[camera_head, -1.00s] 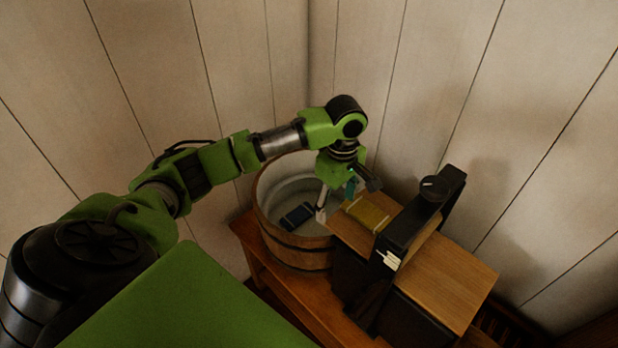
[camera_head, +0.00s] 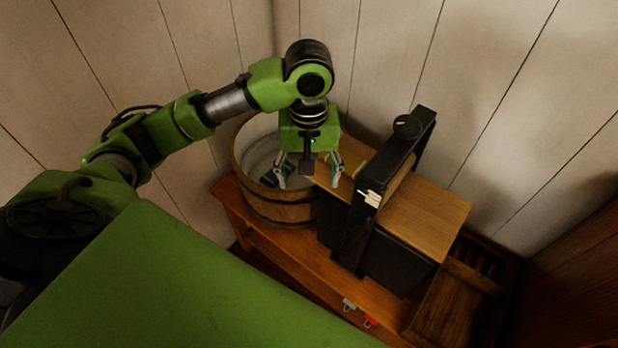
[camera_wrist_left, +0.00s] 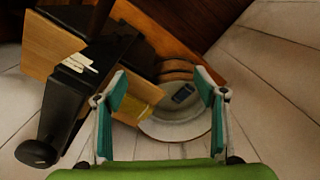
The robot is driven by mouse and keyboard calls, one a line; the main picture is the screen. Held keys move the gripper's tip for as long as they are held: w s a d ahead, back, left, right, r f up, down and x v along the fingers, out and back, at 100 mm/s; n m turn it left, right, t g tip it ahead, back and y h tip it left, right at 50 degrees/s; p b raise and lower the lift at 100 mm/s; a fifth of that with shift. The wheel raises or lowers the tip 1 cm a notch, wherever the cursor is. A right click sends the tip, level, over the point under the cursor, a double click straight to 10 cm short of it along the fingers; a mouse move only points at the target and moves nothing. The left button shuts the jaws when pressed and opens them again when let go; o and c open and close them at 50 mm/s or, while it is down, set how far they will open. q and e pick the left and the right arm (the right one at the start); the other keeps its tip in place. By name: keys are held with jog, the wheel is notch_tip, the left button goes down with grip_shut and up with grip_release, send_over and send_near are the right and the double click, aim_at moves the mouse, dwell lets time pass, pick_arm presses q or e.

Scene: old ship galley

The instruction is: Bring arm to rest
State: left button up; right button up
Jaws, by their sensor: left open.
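My left gripper (camera_head: 308,182) hangs fingers down over the right rim of a wooden tub, in front of a wooden-topped box. Its two fingers are spread apart with nothing between them. In the left wrist view the open fingers (camera_wrist_left: 161,82) show with teal pads, the tub beyond them. My left arm (camera_head: 195,110) reaches in from the left, bent at the wrist. My right gripper is not in view.
The wooden tub (camera_head: 279,209) holds a dark blue block (camera_wrist_left: 183,93). A yellow block (camera_wrist_left: 138,101) lies on the wooden-topped box (camera_head: 428,215). A black upright frame (camera_head: 354,235) with a knob crosses this box. Plank walls stand close behind. A bench (camera_head: 279,248) supports the tub.

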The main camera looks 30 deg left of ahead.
pick_arm(q)
jog(key=shift+s+d+r+m, duration=0.6)
jog(key=shift+s+r+m, duration=0.15)
jog(key=shift+m, duration=0.35)
jog(key=shift+s, duration=0.1)
